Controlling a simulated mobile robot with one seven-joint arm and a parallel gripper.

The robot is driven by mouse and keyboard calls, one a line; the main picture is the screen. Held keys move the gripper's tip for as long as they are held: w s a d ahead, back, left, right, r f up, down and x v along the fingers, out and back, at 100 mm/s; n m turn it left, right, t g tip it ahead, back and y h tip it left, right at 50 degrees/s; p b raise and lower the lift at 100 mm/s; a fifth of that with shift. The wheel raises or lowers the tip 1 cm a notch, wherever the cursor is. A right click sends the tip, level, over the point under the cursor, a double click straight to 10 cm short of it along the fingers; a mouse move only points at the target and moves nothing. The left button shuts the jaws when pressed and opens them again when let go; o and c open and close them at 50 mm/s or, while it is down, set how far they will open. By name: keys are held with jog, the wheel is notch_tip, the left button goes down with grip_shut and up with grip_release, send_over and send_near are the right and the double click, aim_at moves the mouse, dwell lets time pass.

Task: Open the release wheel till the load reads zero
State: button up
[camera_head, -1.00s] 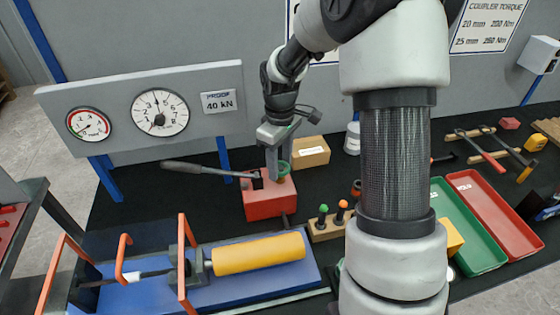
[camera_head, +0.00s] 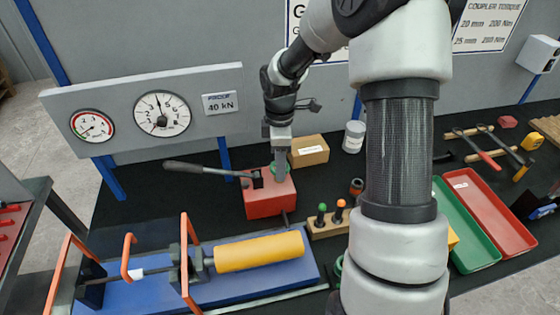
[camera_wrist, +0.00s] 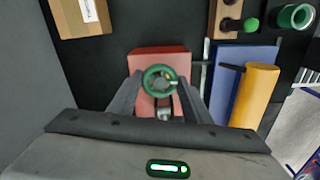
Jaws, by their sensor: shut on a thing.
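The green release wheel (camera_wrist: 159,80) sits on top of the red pump block (camera_head: 270,198). It is partly hidden by a finger in the head view (camera_head: 273,169). My gripper (camera_head: 280,170) points down at the wheel. In the wrist view its fingers (camera_wrist: 159,84) stand on both sides of the wheel, shut on it. The large white gauge (camera_head: 162,114) has its dark needle pointing up, near the top of the dial. The smaller red-marked gauge (camera_head: 92,126) stands left of it. Their numbers are too small to read surely.
A black pump lever (camera_head: 205,170) reaches left from the red block. A cardboard box (camera_head: 308,150) stands behind right. A wooden block (camera_head: 330,225) with green and orange knobs is at front right. A yellow cylinder (camera_head: 260,251) lies on the blue bed (camera_head: 215,294) in front.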

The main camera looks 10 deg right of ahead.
jog(key=shift+r, duration=0.1)
dwell(0.3)
jog(key=o, duration=1.1)
jog(key=shift+c, duration=0.2)
notch_tip(320, 180, up, 17)
jog(key=shift+r, duration=0.2)
